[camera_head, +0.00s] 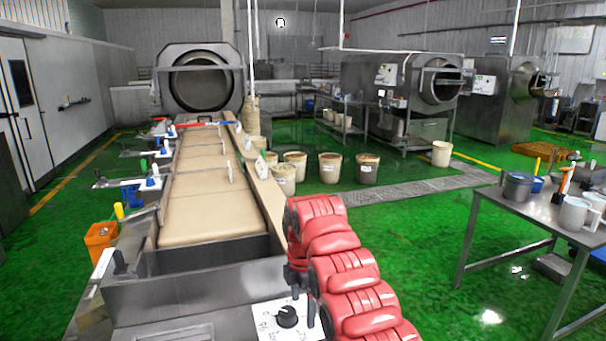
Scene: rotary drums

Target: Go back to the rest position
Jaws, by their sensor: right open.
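My right arm, red and segmented, rises from the bottom right of the head view. The dark parts of my right gripper (296,278) show at its left side, just above the control panel (262,322) with a black knob (287,316). The gripper is open, and I see nothing held in it; its fingertips are partly hidden by the arm. It looks apart from the knob, though the exact gap is hard to tell. My left arm and gripper are out of view.
A long conveyor (205,210) runs away toward a rotary drum (200,80). Several buckets (330,168) stand on the green floor to its right. A metal table (525,210) with jugs is at the right. An orange bin (101,242) stands at the left. Green floor (440,235) lies clear between conveyor and table.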

